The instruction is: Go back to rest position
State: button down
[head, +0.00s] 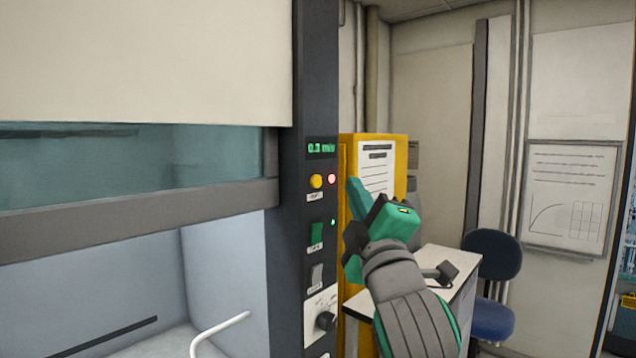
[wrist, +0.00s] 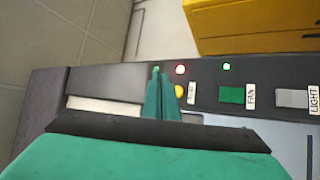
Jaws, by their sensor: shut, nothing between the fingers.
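My gripper (head: 354,188) is green and dark grey and shows in the head view just right of the fume hood's control column. Its fingers are together and hold nothing. In the wrist view the closed green fingers (wrist: 162,98) point towards the dark control panel (wrist: 130,77), beside the yellow button (wrist: 179,91) and red light (wrist: 181,69). Whether the fingertips touch the panel cannot be told.
The fume hood sash (head: 140,205) is partly raised at the left, with a white bent handle (head: 220,330) below. A yellow cabinet (head: 402,150) stands behind my gripper. A white desk (head: 440,265) and blue chair (head: 492,262) are at the right.

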notch_tip(320, 180, down, 23)
jog(key=w+d+m+h, duration=0.2)
jog(key=m+h, duration=0.1)
jog(key=m, duration=0.5)
jog(key=s+a+f+m+g+h, duration=0.1)
jog(key=s+f+m, duration=0.3)
jog(key=f, duration=0.8)
jog(key=s+a+f+m+g+h, duration=0.15)
jog(key=s+f, duration=0.45)
jog(key=f, duration=0.7)
jog(key=s+f+m+g, duration=0.2)
jog(key=s+f+m, duration=0.1)
jog(key=s+f, duration=1.4)
jog(key=s+g, duration=0.2)
jog(key=s, duration=1.9)
jog(key=shift+a+f+m, duration=0.25)
jog(key=shift+f+m, duration=0.1)
jog(key=shift+f, duration=0.05)
